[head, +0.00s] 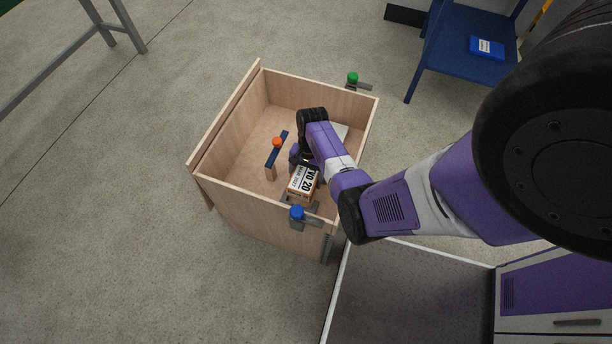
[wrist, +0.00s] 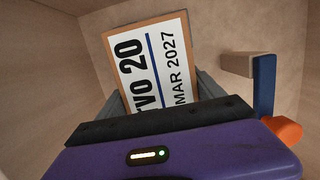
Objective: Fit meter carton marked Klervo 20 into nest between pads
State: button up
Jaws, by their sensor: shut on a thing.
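The meter carton (head: 303,182) has a white label reading "VO 20" and "MAR 2027" in the wrist view (wrist: 150,60); the start of the name is cut off. My gripper (head: 299,170) is shut on the carton inside a wooden crate (head: 230,198), near the crate's front wall. Grey jaws (wrist: 207,84) show on both sides of the carton in the wrist view. A dark blue bar (head: 277,150) with an orange knob (head: 277,142) stands left of the carton, apart from it. The carton's underside and what lies beneath it are hidden. I cannot make out the nest and its pads.
A blue-knobbed clamp (head: 297,213) sits on the crate's front wall, close to the carton. A green-knobbed clamp (head: 352,79) sits at the back wall. A pale flat thing (head: 341,131) shows behind my arm. The crate floor's left part is clear.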

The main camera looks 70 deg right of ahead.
jog(key=shift+f+b, duration=0.9)
jog(key=shift+f, duration=0.5)
jog(key=shift+f+b, duration=0.85)
jog(key=shift+f, duration=0.7)
dwell(1.3)
jog(key=shift+r, duration=0.15)
jog(key=shift+r+p, duration=1.2)
jog(key=shift+p, duration=0.15)
dwell(1.3)
jog(key=shift+f+b, duration=0.35)
jog(key=shift+f, duration=0.4)
